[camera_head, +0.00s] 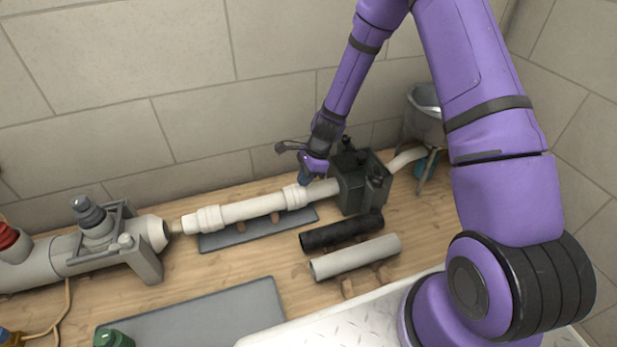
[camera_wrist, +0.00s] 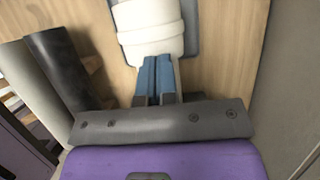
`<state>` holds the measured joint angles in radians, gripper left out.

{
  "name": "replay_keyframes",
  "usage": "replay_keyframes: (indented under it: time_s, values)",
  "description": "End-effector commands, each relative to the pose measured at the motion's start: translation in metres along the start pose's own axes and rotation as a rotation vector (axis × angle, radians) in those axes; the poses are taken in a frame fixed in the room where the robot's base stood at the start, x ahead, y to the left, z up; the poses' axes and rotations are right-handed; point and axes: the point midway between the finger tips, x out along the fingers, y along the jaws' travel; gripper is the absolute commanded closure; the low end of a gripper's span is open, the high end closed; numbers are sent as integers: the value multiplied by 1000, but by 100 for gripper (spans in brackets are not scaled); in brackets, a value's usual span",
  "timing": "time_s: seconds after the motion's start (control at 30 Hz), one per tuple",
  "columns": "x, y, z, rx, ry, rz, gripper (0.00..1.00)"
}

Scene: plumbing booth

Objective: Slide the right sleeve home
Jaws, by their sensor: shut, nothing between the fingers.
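A white pipe (camera_head: 252,208) lies across the bench, with a thicker white left sleeve (camera_head: 209,219) near its left end. The white right sleeve (camera_head: 293,197) is around the line near the pipe's right end. A pipe stub runs right from there into a dark block. My gripper (camera_head: 304,181) is shut and empty, pointing down just behind the right sleeve. In the wrist view its blue fingers (camera_wrist: 157,72) are together, at the edge of a white sleeve (camera_wrist: 150,38). I cannot tell whether they touch it. The joint inside the sleeve is hidden.
The dark clamp block (camera_head: 360,182) stands close right of my gripper. A black tube (camera_head: 342,232) and a grey-white tube (camera_head: 355,257) lie in front. A grey valve assembly (camera_head: 100,245) is at left, a grey bucket (camera_head: 424,115) behind right. A grey mat (camera_head: 210,318) lies in front.

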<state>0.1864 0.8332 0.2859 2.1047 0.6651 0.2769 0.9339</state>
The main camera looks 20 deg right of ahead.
Motion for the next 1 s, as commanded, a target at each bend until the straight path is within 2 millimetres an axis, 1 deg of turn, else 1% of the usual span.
replay_keyframes:
  time_s: [0.27, 0.37, 0.53, 0.8, 1.0]
  values:
    - [0, 0, -2, -1, -1, 2, 100]
    - [-3, -2, -8, 0, -1, 2, 100]
    - [-12, -9, -30, -2, 0, 1, 100]
    - [-65, -9, -28, -6, 1, -1, 100]
    - [-95, -9, -28, -6, 1, 0, 100]
